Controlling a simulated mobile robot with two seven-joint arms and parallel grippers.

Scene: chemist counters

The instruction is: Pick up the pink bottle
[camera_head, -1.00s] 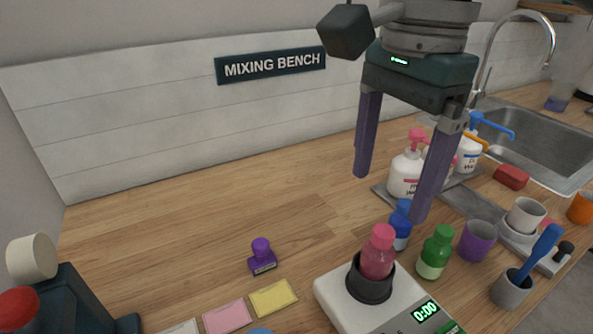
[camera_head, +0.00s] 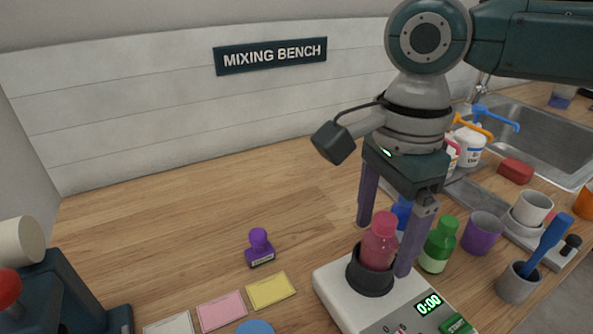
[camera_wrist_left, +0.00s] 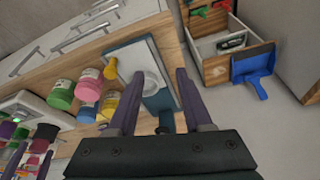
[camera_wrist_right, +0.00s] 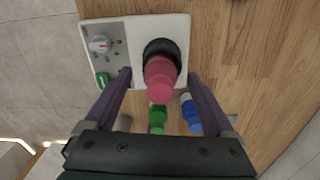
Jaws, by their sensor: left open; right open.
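In the right wrist view the pink bottle (camera_wrist_right: 160,78) lies ahead between the spread fingers (camera_wrist_right: 160,85). My left gripper (camera_wrist_left: 155,85) is open and empty in the left wrist view, away from the bottle; it is not seen in the head view.
A green bottle (camera_head: 438,246) and a blue bottle (camera_head: 403,212) stand close beside the right gripper. A purple cup (camera_head: 482,233) and a grey cup (camera_head: 517,283) are farther right. A purple stamp (camera_head: 260,248) and coloured cards (camera_head: 221,310) lie left. The wood behind is clear.

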